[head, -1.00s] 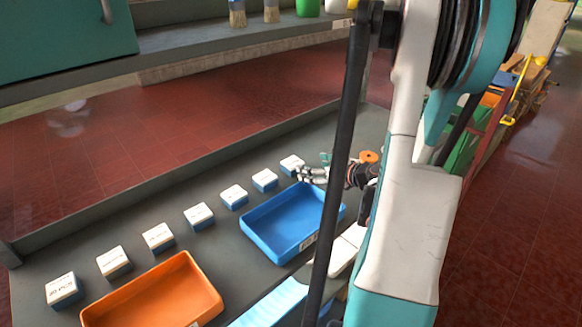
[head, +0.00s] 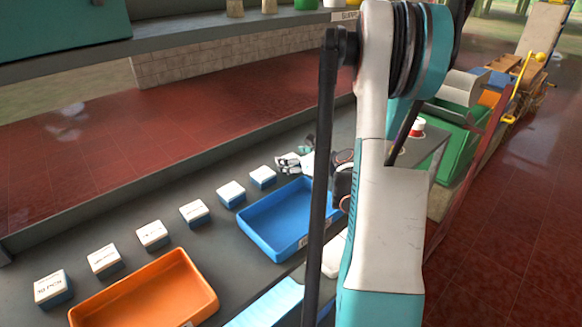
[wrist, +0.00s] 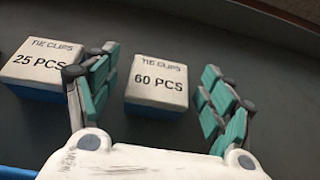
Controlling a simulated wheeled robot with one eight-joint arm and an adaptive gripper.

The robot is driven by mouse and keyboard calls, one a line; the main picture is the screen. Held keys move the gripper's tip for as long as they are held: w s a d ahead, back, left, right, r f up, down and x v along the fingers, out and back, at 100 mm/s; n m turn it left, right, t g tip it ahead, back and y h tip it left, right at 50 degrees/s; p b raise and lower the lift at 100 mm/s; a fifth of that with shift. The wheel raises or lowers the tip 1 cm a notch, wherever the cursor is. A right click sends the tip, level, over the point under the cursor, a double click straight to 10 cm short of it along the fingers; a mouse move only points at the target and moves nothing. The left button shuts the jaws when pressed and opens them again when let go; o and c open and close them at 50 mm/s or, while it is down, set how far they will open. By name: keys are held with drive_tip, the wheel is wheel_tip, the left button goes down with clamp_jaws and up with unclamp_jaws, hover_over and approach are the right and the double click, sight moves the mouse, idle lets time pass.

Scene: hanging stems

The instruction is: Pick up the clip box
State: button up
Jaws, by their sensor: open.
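In the wrist view, a white-topped clip box with a blue base, marked "TIE CLIPS 60 PCS" (wrist: 158,82), sits on the grey surface. My gripper (wrist: 160,90) is open, with a teal-padded finger on each side of this box in the picture. The box appears nearer the left finger than the right, and I cannot tell if either touches it. A second box marked "TIE CLIPS 25 PCS" (wrist: 40,66) sits to the left, partly behind the left finger. In the head view my gripper (head: 295,161) is at the far end of the box row and hides the last box.
Several similar boxes (head: 153,236) stand in a row along the grey bench (head: 180,270). A blue tray (head: 258,240) and an orange tray (head: 210,290) lie in front of them. A raised ledge (head: 150,182) runs behind the row.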

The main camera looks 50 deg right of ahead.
drive_tip(key=shift+x, duration=1.2)
drive_tip(key=c, duration=1.2)
drive_tip(key=shift+o, duration=0.2)
drive_tip(key=shift+r, duration=0.2)
